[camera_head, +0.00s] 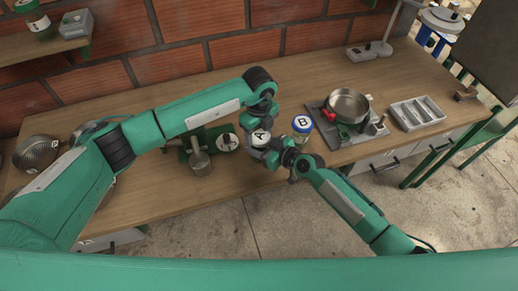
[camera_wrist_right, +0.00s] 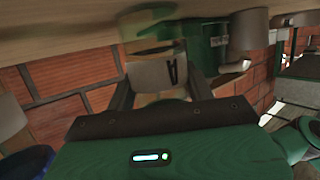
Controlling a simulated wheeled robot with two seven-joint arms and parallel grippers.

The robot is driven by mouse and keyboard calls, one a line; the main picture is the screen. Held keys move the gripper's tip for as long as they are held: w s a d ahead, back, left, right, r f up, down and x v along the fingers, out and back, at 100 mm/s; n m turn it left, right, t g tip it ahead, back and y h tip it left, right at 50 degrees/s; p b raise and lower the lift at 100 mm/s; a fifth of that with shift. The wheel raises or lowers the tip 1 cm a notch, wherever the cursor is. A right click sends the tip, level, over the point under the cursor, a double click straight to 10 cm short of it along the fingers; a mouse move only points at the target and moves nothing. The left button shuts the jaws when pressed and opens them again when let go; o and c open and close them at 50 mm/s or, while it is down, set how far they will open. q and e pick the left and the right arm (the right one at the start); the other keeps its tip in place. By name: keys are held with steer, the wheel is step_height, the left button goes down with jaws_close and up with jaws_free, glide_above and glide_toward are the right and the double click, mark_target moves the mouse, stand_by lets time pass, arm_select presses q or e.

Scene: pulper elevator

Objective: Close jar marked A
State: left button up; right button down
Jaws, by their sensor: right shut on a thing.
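The jar marked A (camera_head: 260,138) stands near the table's front edge, partly covered by my two grippers. In the right wrist view the jar (camera_wrist_right: 158,73) shows a pale label with a dark A, between my right gripper's fingers (camera_wrist_right: 162,92). My right gripper (camera_head: 273,153) is shut on the jar from the front side. My left gripper (camera_head: 262,112) is close above and behind the jar; its fingertips are too small to read. A round white disc with a dark mark and green rim (camera_head: 227,142) lies left of the jar; I cannot tell if it is a lid. The jar's mouth is hidden.
A metal and green device (camera_head: 199,158) is on the left. A pan (camera_head: 348,105) on a burner and a grey divided tray (camera_head: 417,112) are further right. The back middle of the table is clear.

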arm_select(q)
steer(key=shift+c, duration=0.7)
steer(key=m, duration=0.6)
steer(key=shift+m, duration=0.3)
steer(key=o, duration=1.1)
steer(key=shift+r, duration=2.25)
steer(key=shift+d, duration=0.1)
steer(key=shift+c, duration=0.5)
